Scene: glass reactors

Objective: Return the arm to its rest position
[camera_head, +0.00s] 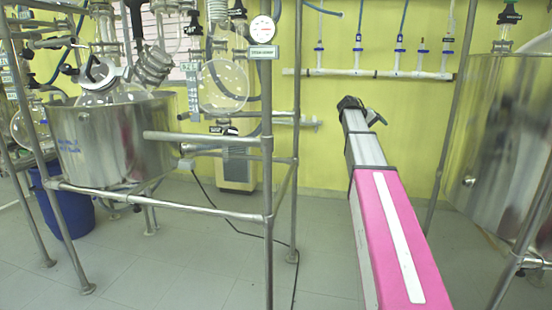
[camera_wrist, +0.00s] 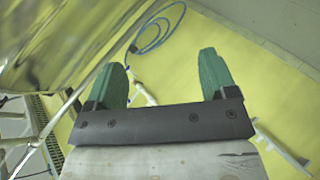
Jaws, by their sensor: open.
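My gripper (camera_wrist: 158,62) shows in the wrist view as two green fingers on a dark bar. The fingers are spread well apart and nothing is held between them. The yellow wall (camera_wrist: 185,65) lies behind the gap, and a blue hose (camera_wrist: 150,40) shows beyond the fingertips. In the head view my gripper's fingers cannot be made out. My arm (camera_head: 390,225), pink and silver, reaches up from the bottom right towards the wall.
A steel reactor vessel (camera_head: 115,140) stands in a pipe frame (camera_head: 268,190) on the left. Another steel vessel (camera_head: 500,135) stands at the right. A white pipe with valves (camera_head: 370,73) runs along the wall. A blue bin (camera_head: 70,210) is at far left. Floor between is mostly clear.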

